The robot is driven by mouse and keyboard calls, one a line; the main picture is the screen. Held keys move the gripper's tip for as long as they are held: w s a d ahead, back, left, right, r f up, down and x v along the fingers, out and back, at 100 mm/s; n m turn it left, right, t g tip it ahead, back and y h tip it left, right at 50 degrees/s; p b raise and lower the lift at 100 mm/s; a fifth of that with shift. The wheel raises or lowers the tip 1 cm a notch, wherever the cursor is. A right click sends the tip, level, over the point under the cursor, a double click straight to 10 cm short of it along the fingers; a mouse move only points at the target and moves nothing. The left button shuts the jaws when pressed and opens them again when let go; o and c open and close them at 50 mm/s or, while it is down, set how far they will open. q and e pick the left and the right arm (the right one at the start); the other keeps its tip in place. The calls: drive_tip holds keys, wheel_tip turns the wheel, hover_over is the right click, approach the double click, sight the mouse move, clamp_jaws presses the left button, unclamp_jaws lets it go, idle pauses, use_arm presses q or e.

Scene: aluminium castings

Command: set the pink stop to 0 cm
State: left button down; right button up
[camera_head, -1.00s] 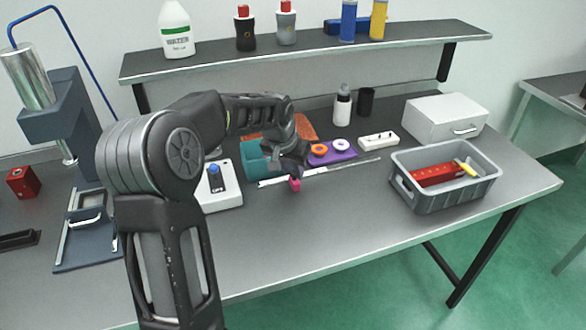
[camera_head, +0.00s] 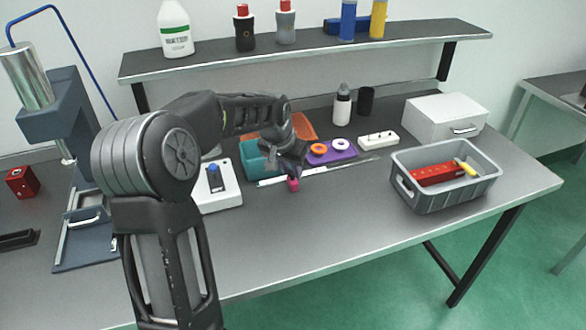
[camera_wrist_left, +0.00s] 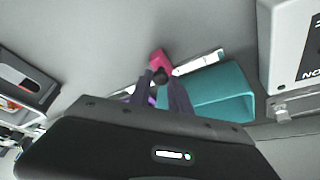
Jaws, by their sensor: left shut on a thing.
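The pink stop (camera_head: 292,184) sits on a thin pale ruler (camera_head: 332,169) that lies on the bench. My left gripper (camera_head: 291,174) reaches down over the ruler and is shut on the pink stop. In the left wrist view the pink stop (camera_wrist_left: 160,62) shows at the tips of the dark fingers (camera_wrist_left: 163,78), with the white ruler (camera_wrist_left: 198,62) running past it. The ruler's marks are too small to read, and my gripper hides part of the ruler. My right gripper is not in view.
A teal bin (camera_head: 254,161) stands close behind the ruler's left part; it also shows in the left wrist view (camera_wrist_left: 222,92). A white scale (camera_head: 219,195) is to its left. A purple tray (camera_head: 340,156) with rings and a grey crate (camera_head: 446,198) are to the right. The front bench is clear.

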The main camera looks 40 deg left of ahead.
use_arm(q)
drive_tip(key=s+a, duration=0.1)
drive_tip(key=s, duration=0.1)
drive_tip(key=s+a+b, duration=0.1)
drive_tip(key=s+a, duration=0.2)
drive_tip(key=s, duration=0.1)
drive_tip(key=shift+s+a+b, duration=0.1)
drive_tip(key=shift+a+b, duration=0.1)
drive_tip(key=shift+b, duration=0.2)
drive_tip(key=shift+s+a, duration=0.15)
drive_tip(key=c, duration=1.3)
unclamp_jaws()
drive_tip(key=shift+s+a, duration=0.1)
drive_tip(key=shift+s, duration=0.05)
drive_tip(key=shift+o, duration=0.5)
drive_tip(key=shift+r, duration=0.1)
drive_tip(key=shift+r, duration=0.2)
drive_tip(key=v, duration=0.7)
drive_tip(key=shift+b, duration=0.3)
